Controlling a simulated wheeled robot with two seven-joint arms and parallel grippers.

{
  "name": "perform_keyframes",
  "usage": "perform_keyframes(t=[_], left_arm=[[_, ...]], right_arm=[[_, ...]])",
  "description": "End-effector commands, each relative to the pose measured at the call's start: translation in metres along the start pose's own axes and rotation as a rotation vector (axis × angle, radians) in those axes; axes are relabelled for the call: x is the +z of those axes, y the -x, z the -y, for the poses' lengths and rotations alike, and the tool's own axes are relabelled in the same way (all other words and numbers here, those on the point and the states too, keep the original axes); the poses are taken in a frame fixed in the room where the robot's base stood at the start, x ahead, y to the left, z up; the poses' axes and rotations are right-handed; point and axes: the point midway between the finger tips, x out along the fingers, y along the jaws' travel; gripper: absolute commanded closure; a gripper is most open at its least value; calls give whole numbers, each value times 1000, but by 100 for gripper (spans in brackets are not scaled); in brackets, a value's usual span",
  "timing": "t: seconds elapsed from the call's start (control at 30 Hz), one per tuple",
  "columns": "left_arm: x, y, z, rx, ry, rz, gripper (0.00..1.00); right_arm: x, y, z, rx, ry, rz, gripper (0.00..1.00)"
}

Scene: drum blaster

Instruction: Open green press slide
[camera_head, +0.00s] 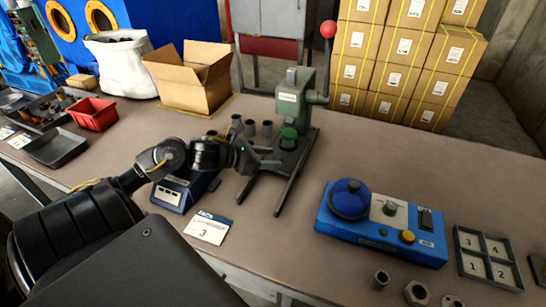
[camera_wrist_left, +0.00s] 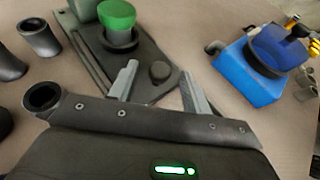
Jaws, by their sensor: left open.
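The green press (camera_head: 303,92) stands on the workbench, with a red ball on its lever (camera_head: 328,30) at the upper right. A green round part (camera_head: 289,133) sits low on its front, over the dark slide base (camera_head: 272,182). In the left wrist view the green part (camera_wrist_left: 117,14) sits in a dark round seat, and a small dark knob (camera_wrist_left: 160,71) stands on the base nearer me. My left gripper (camera_head: 268,158) is open in front of the press. In the left wrist view its two fingertips (camera_wrist_left: 158,75) stand apart, with the knob between or just beyond them. My right gripper is out of view.
Several grey cylinders (camera_head: 250,127) stand left of the press. A blue device (camera_head: 381,222) with a domed lid sits to the right. A dark blue scale (camera_head: 184,190) lies under my left arm. An open cardboard box (camera_head: 187,85) stands behind.

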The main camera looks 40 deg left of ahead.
Motion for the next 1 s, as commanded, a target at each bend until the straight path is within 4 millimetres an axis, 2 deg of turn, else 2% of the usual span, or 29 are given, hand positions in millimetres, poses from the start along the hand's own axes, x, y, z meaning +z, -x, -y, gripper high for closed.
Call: perform_keyframes(t=[0.2, 0.53, 0.9, 1.0], left_arm=[[1, -14, 0, -1, -1, 1, 52], [0, -16, 1, -2, -1, -1, 53], [0, -16, 1, -2, -1, 0, 100], [0, -16, 1, -2, -1, 0, 100]], right_arm=[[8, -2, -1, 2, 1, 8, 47], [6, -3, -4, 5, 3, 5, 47], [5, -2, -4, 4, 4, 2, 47], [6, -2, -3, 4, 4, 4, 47]])
